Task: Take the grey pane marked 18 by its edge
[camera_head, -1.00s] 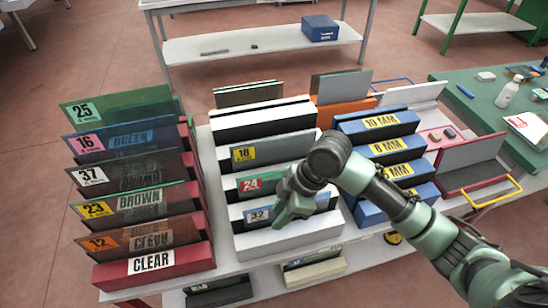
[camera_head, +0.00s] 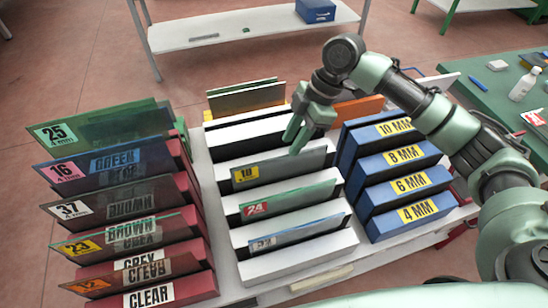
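The grey pane (camera_head: 290,167) marked 18 on a yellow label stands tilted in a white slotted rack (camera_head: 283,258), in the middle column. It is behind the pane marked 24 (camera_head: 300,202) and the pane with a pale label at the front (camera_head: 305,231). My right gripper (camera_head: 297,137) points down at the upper edge of the grey pane, near its middle. Its two fingers are apart with a narrow gap. I cannot tell whether they touch the pane or straddle its edge. My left gripper is out of view.
A red rack (camera_head: 190,291) with several labelled panes stands at left. Blue blocks marked in MM (camera_head: 408,216) stand at right. More panes (camera_head: 247,97) stand behind. A green table (camera_head: 490,105) with a bottle (camera_head: 523,86) is at far right.

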